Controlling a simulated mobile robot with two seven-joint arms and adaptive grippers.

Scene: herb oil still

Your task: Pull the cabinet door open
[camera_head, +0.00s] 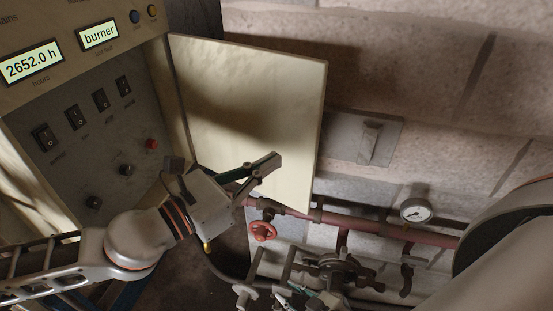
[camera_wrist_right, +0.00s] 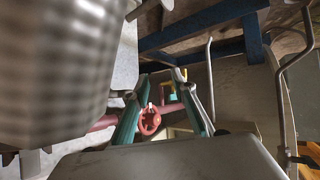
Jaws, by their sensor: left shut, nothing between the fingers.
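The cabinet door (camera_head: 250,100) is a flat cream panel in the head view. It stands swung open to the right of the cabinet's control front (camera_head: 85,130). My left gripper (camera_head: 273,161) is shut and empty. Its fingers overlap the lower part of the door's face; whether they touch it I cannot tell. My right gripper (camera_head: 287,294) is low in the head view, partly cut off by the bottom edge. In the right wrist view (camera_wrist_right: 162,78) its teal fingers are apart with nothing held between them.
A red valve wheel (camera_head: 263,231) sits on a red pipe (camera_head: 380,223) below the door. A pressure gauge (camera_head: 416,208) and a grey wall switch (camera_head: 370,141) are to the right. A blue frame (camera_wrist_right: 200,38) shows in the right wrist view.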

